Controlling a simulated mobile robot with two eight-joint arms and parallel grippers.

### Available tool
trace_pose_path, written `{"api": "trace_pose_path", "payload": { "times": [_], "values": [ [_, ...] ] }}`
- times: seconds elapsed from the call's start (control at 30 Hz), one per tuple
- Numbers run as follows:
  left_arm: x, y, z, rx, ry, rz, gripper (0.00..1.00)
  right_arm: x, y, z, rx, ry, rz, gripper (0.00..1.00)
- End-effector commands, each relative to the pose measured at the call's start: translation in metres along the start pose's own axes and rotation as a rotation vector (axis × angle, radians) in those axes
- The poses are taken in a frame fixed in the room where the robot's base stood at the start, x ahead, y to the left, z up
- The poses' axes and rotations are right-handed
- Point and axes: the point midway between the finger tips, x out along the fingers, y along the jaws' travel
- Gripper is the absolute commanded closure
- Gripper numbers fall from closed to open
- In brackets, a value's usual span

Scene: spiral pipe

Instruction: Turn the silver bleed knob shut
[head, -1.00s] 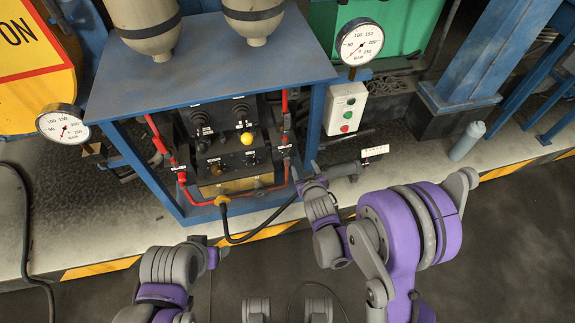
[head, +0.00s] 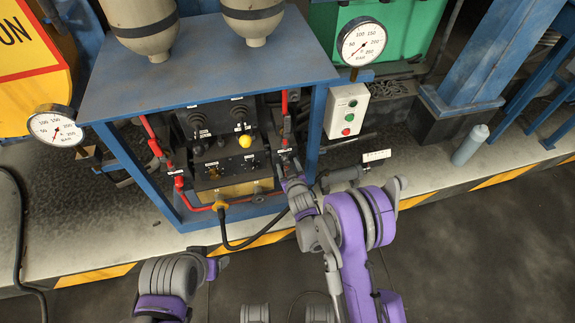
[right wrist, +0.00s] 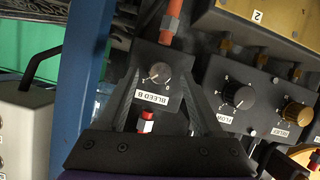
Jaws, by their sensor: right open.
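The silver bleed knob (right wrist: 158,73) sits on a small dark plate labelled "BLEED B" in the right wrist view, under a red pipe. My right gripper (right wrist: 156,88) is open, with one finger on each side of the plate. The knob shows between the fingertips; I cannot tell whether they touch it. In the head view my right gripper (head: 282,174) is at the right front post of the blue frame, and it hides the knob there. My left gripper (head: 219,263) is low in the head view, away from the frame; its jaws are unclear.
The blue frame (head: 205,75) holds a dark control panel (right wrist: 245,95) with several knobs, right beside the bleed plate. A blue post (right wrist: 88,80) stands close on the left in the wrist view. A grey button box (head: 345,111) hangs right of the frame. A black hose (head: 255,238) loops below.

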Motion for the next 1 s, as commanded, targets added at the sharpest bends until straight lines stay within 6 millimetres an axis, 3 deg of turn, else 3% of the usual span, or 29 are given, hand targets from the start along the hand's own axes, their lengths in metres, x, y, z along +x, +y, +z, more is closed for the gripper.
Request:
{"api": "trace_pose_path", "payload": {
  "times": [0.4,0.77,1.0],
  "values": [
    [0.0007,0.0,0.0003,0.0,0.0,0.0,0.31,0.0087,0.0001,-0.0001,0.0,0.0,0.0,0.34],
    [0.0007,0.0,0.0003,0.0,0.0,0.0,0.31,0.0085,0.0,-0.0001,0.0,0.0,0.0,0.99],
    [-0.0001,0.0,0.0,0.0,0.0,0.0,0.31,0.0084,-0.0001,-0.0004,-0.003,0.0,0.001,1.0]
  ]
}}
